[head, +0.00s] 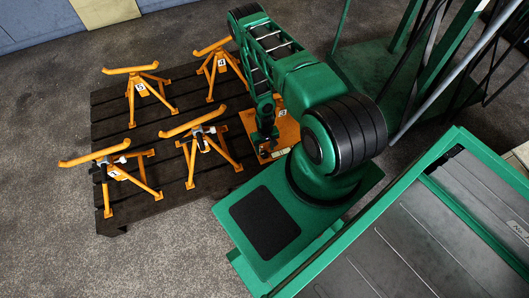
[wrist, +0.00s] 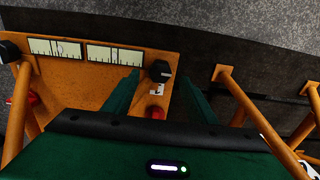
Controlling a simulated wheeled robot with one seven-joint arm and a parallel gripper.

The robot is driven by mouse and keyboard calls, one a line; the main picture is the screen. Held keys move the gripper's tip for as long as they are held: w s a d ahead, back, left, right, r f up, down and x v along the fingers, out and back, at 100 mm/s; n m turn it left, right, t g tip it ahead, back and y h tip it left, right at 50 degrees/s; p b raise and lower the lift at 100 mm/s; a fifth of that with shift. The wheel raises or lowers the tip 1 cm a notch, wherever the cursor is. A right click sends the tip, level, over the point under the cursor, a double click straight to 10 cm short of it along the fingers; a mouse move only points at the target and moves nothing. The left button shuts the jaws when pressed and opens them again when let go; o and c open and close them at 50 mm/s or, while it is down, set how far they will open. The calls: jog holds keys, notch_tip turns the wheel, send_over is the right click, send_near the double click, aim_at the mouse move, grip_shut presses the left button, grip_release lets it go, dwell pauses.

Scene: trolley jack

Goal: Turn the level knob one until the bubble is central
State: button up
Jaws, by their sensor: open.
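In the wrist view an orange panel (wrist: 85,75) carries two pale level vials, a left vial (wrist: 56,48) and a right vial (wrist: 115,55). A black knob (wrist: 160,71) sits at the panel's right end, with a small white label (wrist: 156,89) below it. I cannot read the label surely, nor tell the bubbles' exact places. Another black knob (wrist: 9,51) is at the left edge. My gripper (wrist: 161,80) is open, its green fingers on either side of the right knob, with no clear contact. In the head view my gripper (head: 265,143) is over the orange panel (head: 286,133).
Several orange stands, such as the front left one (head: 110,172), stand on a dark slatted pallet (head: 125,208) left of my arm. Red knobs (wrist: 158,112) show below the black one. Orange tubes (wrist: 240,105) rise right of my fingers. A green frame (head: 370,75) stands behind.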

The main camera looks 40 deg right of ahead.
aim_at(265, 153)
notch_tip(265, 153, up, 6)
jog(key=shift+r, duration=0.2)
dwell(0.6)
